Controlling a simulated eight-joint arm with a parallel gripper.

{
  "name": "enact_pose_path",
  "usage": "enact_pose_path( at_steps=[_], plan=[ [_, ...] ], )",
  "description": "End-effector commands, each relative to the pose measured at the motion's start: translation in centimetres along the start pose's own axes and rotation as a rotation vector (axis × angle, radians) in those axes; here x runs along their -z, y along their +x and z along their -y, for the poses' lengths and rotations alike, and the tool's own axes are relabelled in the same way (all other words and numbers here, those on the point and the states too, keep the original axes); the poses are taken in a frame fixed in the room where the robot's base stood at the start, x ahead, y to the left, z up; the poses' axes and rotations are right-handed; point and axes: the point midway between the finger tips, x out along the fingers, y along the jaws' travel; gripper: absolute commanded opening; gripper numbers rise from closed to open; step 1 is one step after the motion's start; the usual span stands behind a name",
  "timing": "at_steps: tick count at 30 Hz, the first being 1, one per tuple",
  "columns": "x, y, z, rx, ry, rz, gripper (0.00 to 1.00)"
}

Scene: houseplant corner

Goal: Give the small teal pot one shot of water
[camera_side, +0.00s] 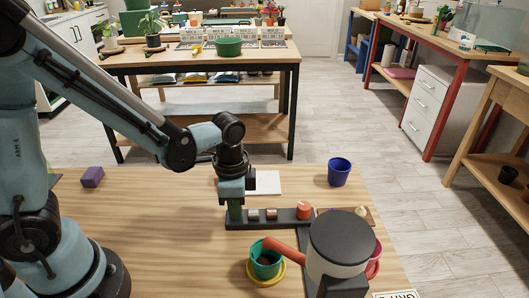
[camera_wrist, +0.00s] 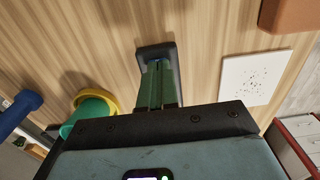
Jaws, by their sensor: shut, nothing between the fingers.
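The small teal pot (camera_side: 264,263) stands on a yellow saucer (camera_side: 281,275), with dark soil inside. The orange spout (camera_side: 287,252) of a pale, dark-topped dispenser (camera_side: 340,240) reaches over its rim. No water stream can be made out. A dark bar (camera_side: 287,223) with several knobs, one of them red-orange (camera_side: 303,210), lies behind the pot. My gripper (camera_side: 236,217) is shut and empty, pointing down at the bar's left end. In the wrist view, its green fingers (camera_wrist: 157,72) cover part of the bar (camera_wrist: 155,48); contact is unclear. The teal pot (camera_wrist: 85,115) is left of them.
A blue pot (camera_side: 339,173) stands behind the bar and a pink pot (camera_side: 374,262) is partly hidden behind the dispenser. A white sheet (camera_side: 265,183) lies behind my gripper. A purple block (camera_side: 92,176) sits at left. The table's left-centre front is clear.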

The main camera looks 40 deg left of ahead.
Motion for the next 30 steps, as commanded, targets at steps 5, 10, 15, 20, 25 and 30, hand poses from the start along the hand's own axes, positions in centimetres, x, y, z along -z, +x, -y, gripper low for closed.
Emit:
enact_pose_path(
  at_steps=[5,10,15,20,25,30],
  plan=[
    [0.1,0.3,0.0,0.007,0.000,-0.009,0.00],
    [0.1,-0.9,0.0,0.006,0.000,-0.009,0.00],
    [0.0,-3.2,0.0,0.004,0.000,-0.005,0.00],
    [0.0,-5.6,0.0,0.002,0.000,-0.003,0.00],
    [0.0,-8.1,0.0,0.001,0.000,-0.002,0.00],
    [0.0,-10.7,0.0,0.001,0.000,-0.002,0.00]
  ],
)
